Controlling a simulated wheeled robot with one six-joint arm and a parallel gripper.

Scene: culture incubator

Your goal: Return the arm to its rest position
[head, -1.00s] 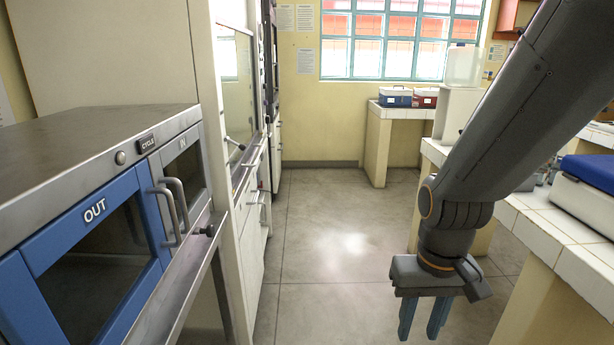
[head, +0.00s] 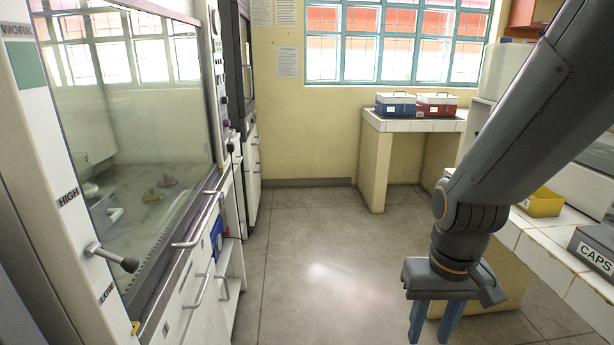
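My gripper (head: 432,325) hangs at the lower right of the head view, pointing down over the floor. Its two blue fingers are apart, with nothing seen between them. The fingertips run to the bottom edge of the picture. My grey arm (head: 530,120) slants from the upper right corner down to the gripper. The gripper appears clear of the tiled counter on the right.
A cabinet with a glass sash (head: 150,120) and a lever handle (head: 112,257) stands close on the left. A tiled counter on the right carries a yellow bin (head: 541,204) and a grey CAPS box (head: 594,250). Blue (head: 395,105) and red (head: 437,106) boxes sit on the back bench. The middle floor (head: 320,250) is free.

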